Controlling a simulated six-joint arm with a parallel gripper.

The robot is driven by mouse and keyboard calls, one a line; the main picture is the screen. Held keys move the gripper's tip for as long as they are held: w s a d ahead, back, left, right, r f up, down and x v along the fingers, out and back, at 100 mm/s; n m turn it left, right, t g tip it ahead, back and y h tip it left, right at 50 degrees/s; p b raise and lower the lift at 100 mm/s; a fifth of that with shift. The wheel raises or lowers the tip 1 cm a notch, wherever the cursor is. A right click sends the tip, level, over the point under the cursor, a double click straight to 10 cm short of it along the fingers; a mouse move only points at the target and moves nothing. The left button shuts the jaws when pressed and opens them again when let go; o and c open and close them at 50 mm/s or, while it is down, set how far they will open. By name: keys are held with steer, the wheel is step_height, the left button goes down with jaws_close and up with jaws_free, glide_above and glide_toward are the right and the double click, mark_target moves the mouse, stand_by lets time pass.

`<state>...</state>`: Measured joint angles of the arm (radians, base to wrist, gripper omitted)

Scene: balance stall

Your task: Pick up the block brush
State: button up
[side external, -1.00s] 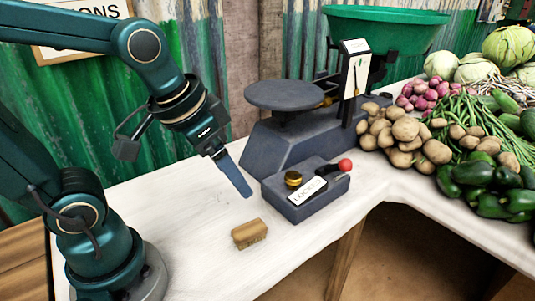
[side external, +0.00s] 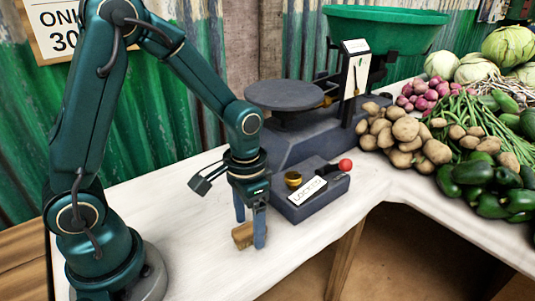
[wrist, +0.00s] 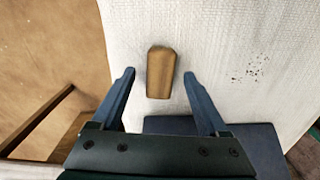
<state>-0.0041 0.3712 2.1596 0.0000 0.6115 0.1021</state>
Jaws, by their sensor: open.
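The block brush (side external: 242,236) is a small tan wooden block lying on the white table near its front edge. In the wrist view the brush (wrist: 161,72) lies just ahead of the fingertips, roughly centred between them, with its long side running away from me. My gripper (side external: 250,228) points down over the brush, with its two blue-grey fingers apart, one in front of part of the block. In the wrist view my gripper (wrist: 160,75) is open and empty. I cannot tell whether a finger touches the brush.
A dark scale (side external: 285,96) with a round pan and a lever box (side external: 305,207) labelled "LOCKED" stands right behind the gripper. Potatoes (side external: 405,128), onions and green vegetables lie farther right. The table (side external: 185,255) is clear around the brush; its front edge is close.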

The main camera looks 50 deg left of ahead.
steer(key=shift+f, duration=0.8)
jaws_close()
steer(key=shift+r, duration=0.1)
steer(key=shift+r, duration=0.4)
step_height(320, 180, up, 4)
steer(key=shift+w+f, duration=0.1)
steer(key=shift+f, duration=0.15)
steer(key=s+a+r, duration=0.4)
steer(key=a+r, duration=0.2)
steer(key=a, duration=0.4)
steer(key=shift+s+a+r, duration=0.25)
steer(key=shift+a+r, duration=0.05)
steer(key=shift+a, duration=0.1)
